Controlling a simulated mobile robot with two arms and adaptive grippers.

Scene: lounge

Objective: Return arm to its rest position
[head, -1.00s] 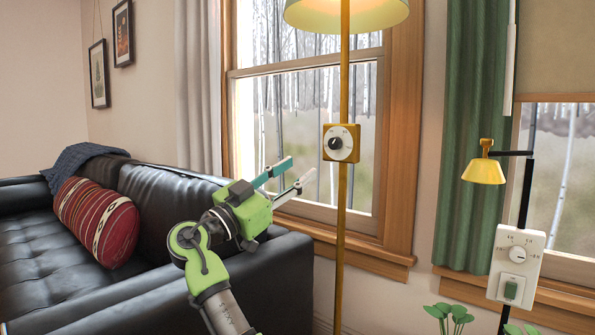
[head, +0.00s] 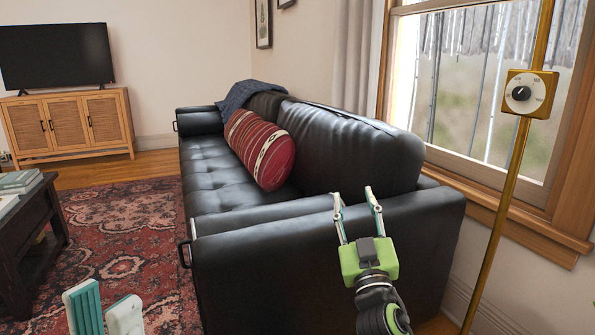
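My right gripper (head: 357,198) is at the lower right of centre, in front of the near arm of the black sofa. Its two thin fingers point up and stand apart, with nothing between them. My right arm runs down from it to the bottom edge. Only the teal and white fingers of my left gripper (head: 104,308) show, at the bottom left over the rug. The rest of it is cut off, and I cannot tell how far apart its fingers are.
The black leather sofa (head: 315,255) fills the middle, with a red striped cushion (head: 262,148) on it. A brass floor lamp pole (head: 497,225) with a dial box (head: 529,93) stands at right. A dark coffee table (head: 38,240) is at left. A patterned rug (head: 125,235) lies between.

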